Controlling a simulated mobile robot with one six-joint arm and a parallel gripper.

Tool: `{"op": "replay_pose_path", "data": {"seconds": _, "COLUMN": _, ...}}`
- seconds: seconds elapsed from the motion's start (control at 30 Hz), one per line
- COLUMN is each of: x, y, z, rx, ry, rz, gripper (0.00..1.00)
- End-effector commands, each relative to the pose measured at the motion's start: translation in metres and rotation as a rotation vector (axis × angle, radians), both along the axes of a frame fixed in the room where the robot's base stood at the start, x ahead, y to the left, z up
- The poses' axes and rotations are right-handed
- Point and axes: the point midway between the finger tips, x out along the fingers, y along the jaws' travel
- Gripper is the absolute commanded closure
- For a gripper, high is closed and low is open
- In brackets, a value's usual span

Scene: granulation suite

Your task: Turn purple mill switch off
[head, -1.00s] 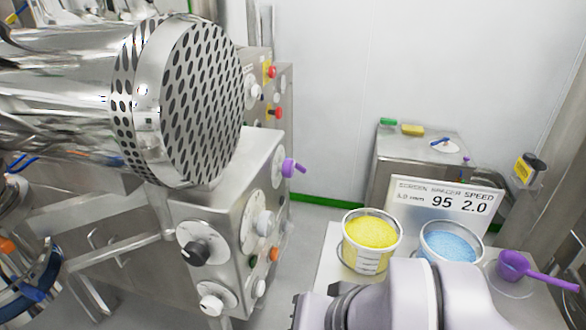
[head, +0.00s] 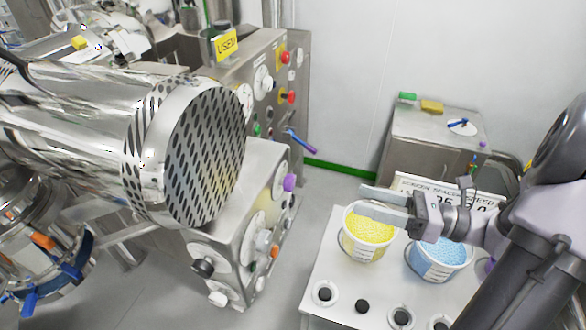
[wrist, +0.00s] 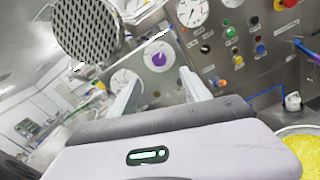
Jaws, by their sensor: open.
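The purple mill switch (head: 290,183) is a small knob on a round pale dial, on the side panel of the steel mill housing (head: 262,165). In the wrist view the purple switch (wrist: 158,58) shows face-on, beyond and between my two fingers; its exact turn angle is hard to read. My gripper (head: 362,200) is open and empty, to the right of the switch and apart from it, above the yellow tub. My gripper (wrist: 158,80) also shows in the wrist view with its fingers spread.
A perforated steel drum (head: 205,155) juts out left of the panel. A yellow powder tub (head: 368,240) and a blue powder tub (head: 440,262) stand on the steel table (head: 325,270) at right. Other knobs, including a black one (head: 203,266), share the panel. Open space lies between panel and gripper.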

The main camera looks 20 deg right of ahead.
Motion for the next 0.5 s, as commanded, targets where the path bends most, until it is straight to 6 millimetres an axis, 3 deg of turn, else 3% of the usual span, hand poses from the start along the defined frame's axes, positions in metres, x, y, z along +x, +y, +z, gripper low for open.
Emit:
{"op": "replay_pose_path", "data": {"seconds": 0.3, "x": 0.055, "y": 0.081, "z": -0.002, "rx": -0.003, "ry": 0.001, "rz": 0.009, "gripper": 0.44}}
{"op": "replay_pose_path", "data": {"seconds": 0.5, "x": 0.079, "y": 0.113, "z": -0.001, "rx": -0.004, "ry": 0.001, "rz": 0.008, "gripper": 0.44}}
